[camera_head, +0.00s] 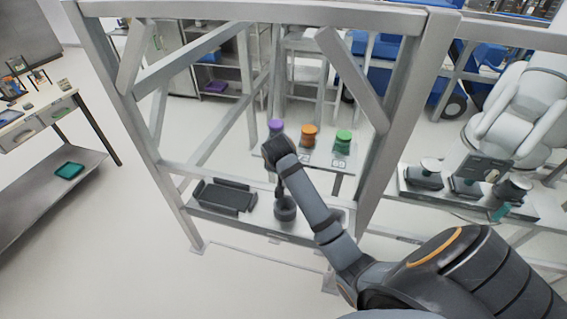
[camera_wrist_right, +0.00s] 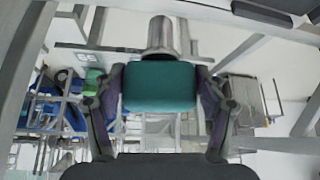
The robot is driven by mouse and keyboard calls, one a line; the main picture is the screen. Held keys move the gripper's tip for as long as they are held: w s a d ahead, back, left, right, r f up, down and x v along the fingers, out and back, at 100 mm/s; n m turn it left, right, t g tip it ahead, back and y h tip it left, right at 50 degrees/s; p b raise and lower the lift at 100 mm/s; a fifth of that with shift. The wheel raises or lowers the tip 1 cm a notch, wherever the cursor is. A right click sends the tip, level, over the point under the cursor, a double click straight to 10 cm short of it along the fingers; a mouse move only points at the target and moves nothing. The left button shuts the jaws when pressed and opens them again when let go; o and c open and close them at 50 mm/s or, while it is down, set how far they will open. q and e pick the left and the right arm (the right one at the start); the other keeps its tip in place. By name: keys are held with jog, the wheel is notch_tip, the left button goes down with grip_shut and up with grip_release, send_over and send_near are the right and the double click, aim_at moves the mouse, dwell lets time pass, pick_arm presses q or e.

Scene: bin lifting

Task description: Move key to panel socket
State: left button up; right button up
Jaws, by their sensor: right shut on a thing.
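A teal block-shaped key (camera_wrist_right: 160,88) with a grey metal cylinder at its far end shows in the wrist view. My right gripper (camera_wrist_right: 160,78) is shut on the teal block, one finger on each side. In the head view my right arm reaches from the lower right to the metal frame; its gripper and the key cannot be made out there. Purple (camera_head: 276,126), orange (camera_head: 309,135) and green (camera_head: 342,140) round pieces stand on a table behind the frame. I cannot tell which part is the panel socket. My left gripper is not in view.
A grey metal frame (camera_head: 412,100) surrounds the reach of my arm. A black tray (camera_head: 226,196) sits on its low shelf. A white robot arm (camera_head: 520,110) stands at the right above dark fixtures (camera_head: 424,176). Floor at the lower left is clear.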

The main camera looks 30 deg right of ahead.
jog(key=m+g+p, duration=0.1)
jog(key=m, duration=0.1)
jog(key=m+g+h, duration=0.1)
jog(key=m, duration=0.1)
jog(key=m+g+h+p, duration=0.1)
jog(key=m, duration=0.1)
jog(key=shift+s+d+r+p, duration=0.15)
jog(key=shift+s+r+p, duration=0.1)
jog(key=shift+s+p, duration=0.1)
pick_arm(q)
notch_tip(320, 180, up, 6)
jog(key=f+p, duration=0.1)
jog(key=p, duration=0.1)
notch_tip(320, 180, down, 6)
jog(key=b, duration=0.6)
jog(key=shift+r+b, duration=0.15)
jog(key=shift+b, duration=0.2)
pick_arm(e)
notch_tip(320, 180, down, 7)
jog(key=s+a+m+g, duration=0.1)
jog(key=a+m+g, duration=0.1)
jog(key=m, duration=0.3)
jog(key=shift+s+g+h, duration=0.3)
jog(key=shift+s, duration=0.05)
jog(key=shift+f, duration=0.25)
jog(key=shift+f, duration=0.15)
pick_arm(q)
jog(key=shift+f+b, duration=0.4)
pick_arm(e)
jog(key=shift+f, duration=0.6)
